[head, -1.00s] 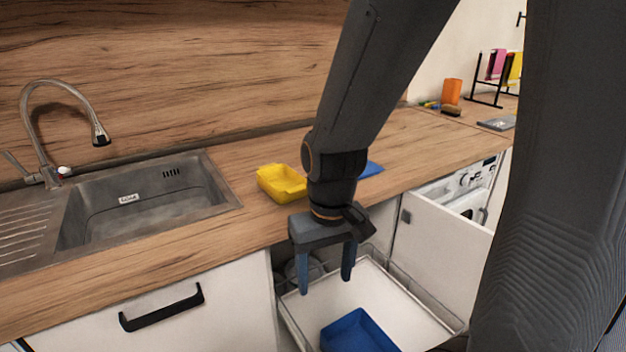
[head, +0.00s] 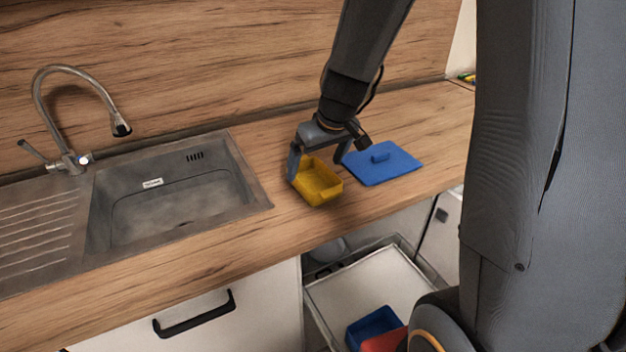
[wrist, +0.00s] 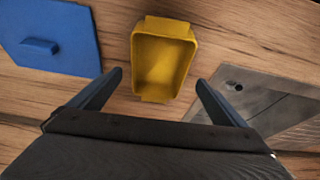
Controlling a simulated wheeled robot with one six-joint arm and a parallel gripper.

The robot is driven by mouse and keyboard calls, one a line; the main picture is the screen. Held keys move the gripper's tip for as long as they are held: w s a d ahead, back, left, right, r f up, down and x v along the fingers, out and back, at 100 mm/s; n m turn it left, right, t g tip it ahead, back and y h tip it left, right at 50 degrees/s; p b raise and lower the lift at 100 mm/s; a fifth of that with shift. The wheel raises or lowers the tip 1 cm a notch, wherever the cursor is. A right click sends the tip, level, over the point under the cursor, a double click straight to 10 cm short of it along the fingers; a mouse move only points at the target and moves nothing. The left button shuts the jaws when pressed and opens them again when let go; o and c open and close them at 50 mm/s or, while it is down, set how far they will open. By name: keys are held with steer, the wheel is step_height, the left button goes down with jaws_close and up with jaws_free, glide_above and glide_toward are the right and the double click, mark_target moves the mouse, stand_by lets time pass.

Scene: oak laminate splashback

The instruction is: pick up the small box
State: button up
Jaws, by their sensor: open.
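The small box is a yellow open-topped tray (head: 318,184) that stands upright on the wooden counter, right of the sink. It also shows in the wrist view (wrist: 163,62), empty inside, with a tab at each end. My gripper (head: 318,170) is open above the yellow box, its fingers apart on either side of it in the head view. In the wrist view my gripper's fingertips (wrist: 157,77) sit left and right of the box's near end, with gaps on both sides. Nothing is held.
A blue lid with a handle (head: 382,163) lies on the counter right of the box. The sink (head: 180,200) is to the left. Below, an open drawer (head: 365,290) holds a blue box (head: 372,328) and a red one (head: 384,342). The counter's front strip is clear.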

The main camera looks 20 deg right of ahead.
mark_target(311, 183)
steer(key=x, duration=0.5)
steer(key=shift+s+d+f+b, duration=0.15)
steer(key=shift+b, duration=0.15)
